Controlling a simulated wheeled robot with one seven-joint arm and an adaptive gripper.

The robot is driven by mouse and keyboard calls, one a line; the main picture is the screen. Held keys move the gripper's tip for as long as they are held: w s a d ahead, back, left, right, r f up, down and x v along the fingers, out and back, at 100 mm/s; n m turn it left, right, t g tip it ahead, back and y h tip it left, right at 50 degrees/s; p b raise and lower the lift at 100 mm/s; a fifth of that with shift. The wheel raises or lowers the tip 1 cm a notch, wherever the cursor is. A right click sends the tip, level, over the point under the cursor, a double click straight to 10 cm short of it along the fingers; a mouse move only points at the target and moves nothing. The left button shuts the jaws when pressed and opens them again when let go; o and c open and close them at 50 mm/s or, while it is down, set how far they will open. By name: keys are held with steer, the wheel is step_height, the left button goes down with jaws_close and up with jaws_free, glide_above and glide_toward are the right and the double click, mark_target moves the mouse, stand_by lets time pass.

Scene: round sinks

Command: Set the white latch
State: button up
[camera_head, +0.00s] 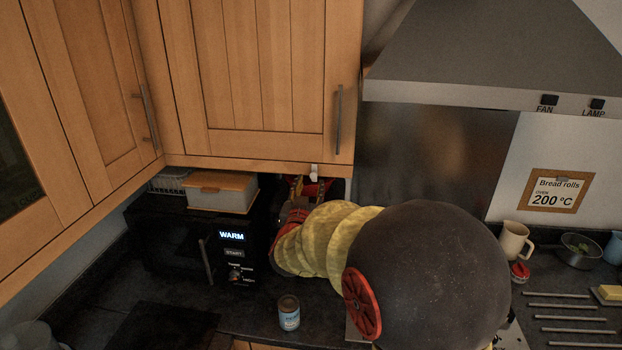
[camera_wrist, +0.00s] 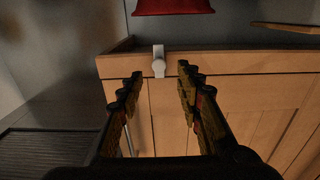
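The small white latch (camera_head: 314,170) sits at the bottom edge of the wooden wall cabinet, below the right door. In the wrist view the white latch (camera_wrist: 158,62) is on the cabinet's edge, with a rounded knob and a short upright bar. My gripper (camera_wrist: 160,72) is open, its two dark-and-yellow fingers apart, with the latch between and just beyond the tips. I see no contact. In the head view my gripper (camera_head: 308,188) is just under the cabinet, largely hidden behind my own arm.
The wooden cabinet door (camera_head: 255,70) is shut. Below are a black oven showing WARM (camera_head: 232,236), a box with a wooden lid (camera_head: 220,191) and a can (camera_head: 289,312). The range hood (camera_head: 480,50) is right. A red object (camera_wrist: 173,6) shows beyond the latch.

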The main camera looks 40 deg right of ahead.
mark_target(313, 176)
steer(key=x, duration=0.5)
steer(key=shift+w+d, duration=0.2)
steer(key=shift+d, duration=0.1)
steer(key=shift+c, duration=1.3)
jaws_close()
